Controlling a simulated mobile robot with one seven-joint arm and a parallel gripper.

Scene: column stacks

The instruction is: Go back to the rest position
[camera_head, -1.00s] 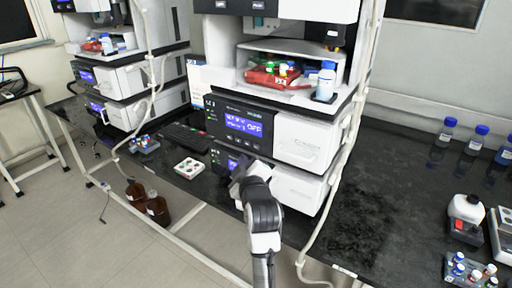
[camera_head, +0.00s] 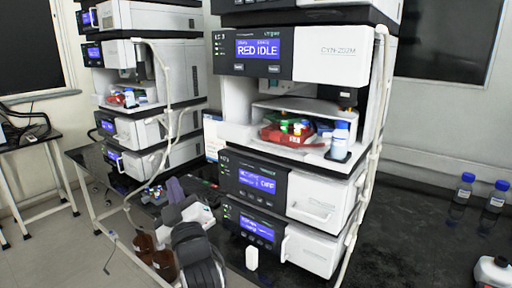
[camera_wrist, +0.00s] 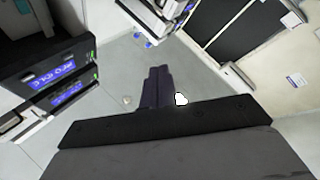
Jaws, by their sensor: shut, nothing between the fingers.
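My gripper (camera_head: 175,190) is raised at the left of the near instrument stack in the head view. It points up, with my arm below it. In the wrist view my gripper (camera_wrist: 156,82) shows as dark fingers pressed together with nothing between them. The near column stack (camera_head: 300,130) stands on the black bench to the right of the gripper, apart from it. Its upper screen (camera_head: 258,48) reads "RED IDLE".
A second instrument stack (camera_head: 140,75) stands at the back left. A small white object (camera_head: 252,258) lies on the bench in front of the near stack. Brown bottles (camera_head: 164,263) stand low at the left, partly hidden by my arm. Blue-capped bottles (camera_head: 495,196) stand at the right.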

